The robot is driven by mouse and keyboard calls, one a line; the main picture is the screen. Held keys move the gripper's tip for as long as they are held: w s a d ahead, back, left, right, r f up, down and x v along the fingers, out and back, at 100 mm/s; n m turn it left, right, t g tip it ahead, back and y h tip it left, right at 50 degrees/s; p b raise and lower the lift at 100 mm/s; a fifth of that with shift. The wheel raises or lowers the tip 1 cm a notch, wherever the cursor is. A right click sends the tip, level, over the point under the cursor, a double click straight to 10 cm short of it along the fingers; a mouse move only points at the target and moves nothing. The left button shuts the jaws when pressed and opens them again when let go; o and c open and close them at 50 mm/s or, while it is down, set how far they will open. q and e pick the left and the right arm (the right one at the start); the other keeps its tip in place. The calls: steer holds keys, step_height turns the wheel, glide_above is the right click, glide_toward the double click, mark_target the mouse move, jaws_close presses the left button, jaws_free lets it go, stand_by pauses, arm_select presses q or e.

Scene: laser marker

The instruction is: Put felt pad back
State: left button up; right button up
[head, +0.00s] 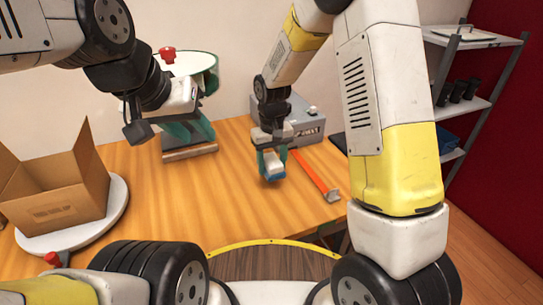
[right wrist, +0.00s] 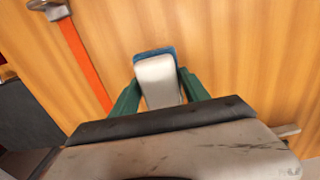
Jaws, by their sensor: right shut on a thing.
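The felt pad (right wrist: 157,80), a small pale block with a blue edge, is between the green fingers of my right gripper (right wrist: 155,95). In the head view the blue part of the pad (head: 277,171) shows below my right gripper (head: 270,160), over the wooden table. I cannot tell whether the pad touches the table. My left gripper (head: 188,127) is at the back left, in front of a machine with a green-rimmed white disc. Its fingertips blend with the machine's green parts, so its opening is unclear.
An orange bar (head: 314,176) with a metal end lies right of the pad. A grey box (head: 303,125) stands behind. An open cardboard box (head: 55,190) sits on a white round plate (head: 112,208) at left. A shelf (head: 475,105) stands at right. The table's middle (head: 215,195) is clear.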

steer(key=shift+w+a, duration=0.1)
steer(key=shift+w, duration=0.45)
steer(key=shift+w+f, duration=0.15)
steer(key=shift+f, duration=1.7)
steer(key=o, duration=1.3)
steer(key=shift+f, duration=0.15)
